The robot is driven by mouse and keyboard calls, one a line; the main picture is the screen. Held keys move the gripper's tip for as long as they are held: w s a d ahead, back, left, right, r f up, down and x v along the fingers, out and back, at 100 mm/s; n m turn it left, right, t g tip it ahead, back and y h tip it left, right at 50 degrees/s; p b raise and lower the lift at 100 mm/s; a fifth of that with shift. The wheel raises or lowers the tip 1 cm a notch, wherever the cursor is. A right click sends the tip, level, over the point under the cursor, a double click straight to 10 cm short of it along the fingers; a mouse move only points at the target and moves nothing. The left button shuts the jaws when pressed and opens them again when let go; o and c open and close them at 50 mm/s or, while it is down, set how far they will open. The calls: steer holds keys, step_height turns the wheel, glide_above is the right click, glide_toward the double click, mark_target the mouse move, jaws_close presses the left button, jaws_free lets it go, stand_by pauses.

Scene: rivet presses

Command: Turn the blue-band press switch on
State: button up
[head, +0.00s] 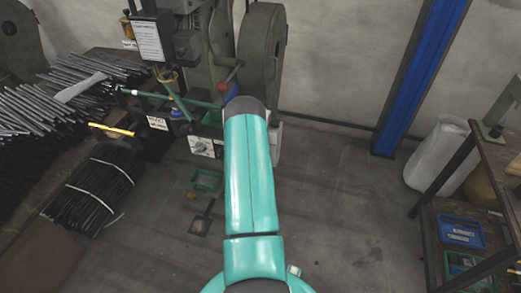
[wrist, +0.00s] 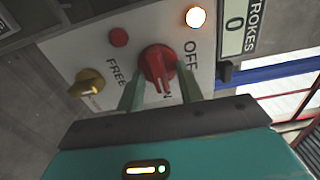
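In the wrist view a red rotary switch (wrist: 155,62) sits on a pale press panel (wrist: 85,55). Its grip points down the picture, over the partly hidden ON label; the OFF label (wrist: 191,57) is at its right. A lamp (wrist: 196,17) above glows bright. My gripper (wrist: 160,84) has one finger on each side of the switch grip, with gaps visible; it looks open around it. Whether a finger touches the knob is unclear. In the head view my arm hides the gripper and the switch at the press (head: 262,45). I cannot make out a blue band for certain.
The panel also has a yellow knob (wrist: 87,84), a small red button (wrist: 119,37) and a strokes counter (wrist: 235,25). In the head view, rod bundles (head: 95,185) lie left, a blue post (head: 415,85) and shelf (head: 480,180) stand right. The floor between is mostly clear.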

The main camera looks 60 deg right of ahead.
steer(key=s+a, duration=0.2)
steer(key=a, duration=1.1)
steer(key=shift+a, duration=0.35)
